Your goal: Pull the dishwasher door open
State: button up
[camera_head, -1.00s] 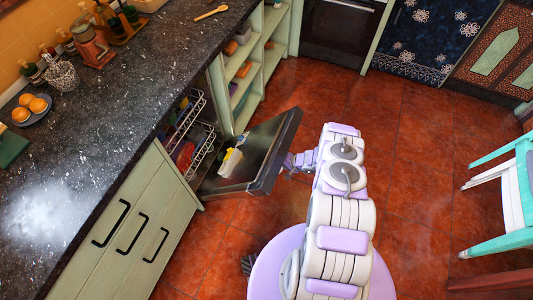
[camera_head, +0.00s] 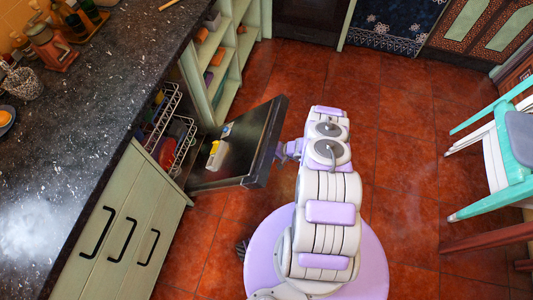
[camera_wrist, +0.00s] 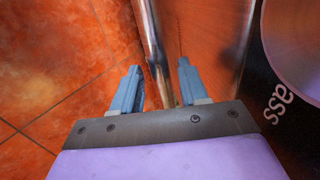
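The dishwasher door (camera_head: 240,140) is dark and hangs partly lowered from its bottom edge, with its inner panel facing up. A white and yellow item (camera_head: 217,155) sits on that panel. Inside the opening a wire rack (camera_head: 165,125) holds red and other coloured dishes. My gripper (camera_head: 285,150) is at the door's outer side in the head view, partly hidden by my arm. In the wrist view my gripper (camera_wrist: 157,75) has its fingers apart, one on each side of a shiny metal bar (camera_wrist: 153,45) along the door. Contact with the bar is not clear.
A dark speckled counter (camera_head: 90,130) and green drawers (camera_head: 125,225) are at left. Open shelves (camera_head: 225,65) stand beyond the door. A turquoise and white chair (camera_head: 495,150) is at right. Red tiled floor (camera_head: 410,190) is free between them.

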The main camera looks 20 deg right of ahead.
jog(key=shift+o, duration=0.3)
jog(key=p+v, duration=0.4)
jog(key=v, duration=1.3)
jog(key=shift+d, duration=0.2)
jog(key=shift+r, duration=0.2)
